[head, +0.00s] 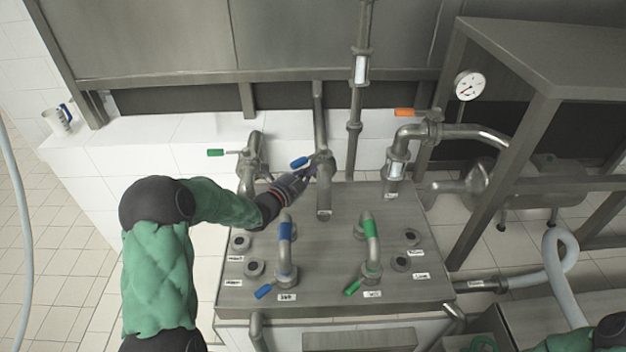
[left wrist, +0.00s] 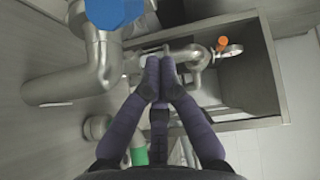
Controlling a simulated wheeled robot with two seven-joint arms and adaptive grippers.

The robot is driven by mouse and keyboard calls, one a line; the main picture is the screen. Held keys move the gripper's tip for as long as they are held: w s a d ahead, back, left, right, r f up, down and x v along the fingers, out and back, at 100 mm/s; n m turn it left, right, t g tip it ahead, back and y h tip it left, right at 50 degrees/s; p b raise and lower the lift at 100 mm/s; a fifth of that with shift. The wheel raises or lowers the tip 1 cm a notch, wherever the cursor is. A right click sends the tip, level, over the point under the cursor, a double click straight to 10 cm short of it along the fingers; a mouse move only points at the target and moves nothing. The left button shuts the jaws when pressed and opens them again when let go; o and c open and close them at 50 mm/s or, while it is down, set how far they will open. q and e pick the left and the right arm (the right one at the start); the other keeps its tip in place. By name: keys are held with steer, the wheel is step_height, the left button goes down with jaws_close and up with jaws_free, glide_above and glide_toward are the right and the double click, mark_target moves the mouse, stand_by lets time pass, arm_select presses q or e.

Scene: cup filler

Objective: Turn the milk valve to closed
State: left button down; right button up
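Several valves with coloured handles stand on and behind the steel panel (head: 328,262). I cannot read which label marks the milk valve. My left gripper (head: 308,174) is just below and right of the blue handle (head: 299,162) of the middle back valve. In the left wrist view the fingertips (left wrist: 160,72) are together, with nothing seen between them. A blue handle (left wrist: 113,10) shows close by at the top of that view, apart from the fingers. A green-handled valve (head: 216,153) is at the back left and an orange-handled valve (head: 405,112) at the back right. My right gripper is not in view.
Two bent pipes, one with a blue band (head: 286,231) and one with a green band (head: 369,228), rise from the panel's front. A vertical pipe (head: 354,140) stands right of the gripper. A gauge (head: 469,86) and a steel frame (head: 500,150) are at the right.

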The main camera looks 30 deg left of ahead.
arm_select(q)
steer(key=shift+w+a+f, duration=0.15)
steer(key=shift+w+a, duration=0.1)
steer(key=shift+a, duration=0.5)
steer(key=shift+a, duration=0.1)
steer(key=shift+a+m+h, duration=0.3)
steer(key=shift+h, duration=0.1)
steer(key=shift+w+a+m+h+b, duration=0.1)
steer(key=shift+a+m+h+b, duration=0.2)
steer(key=shift+a+m+h, duration=0.15)
steer(key=shift+a+h, duration=0.1)
steer(key=shift+h, duration=0.25)
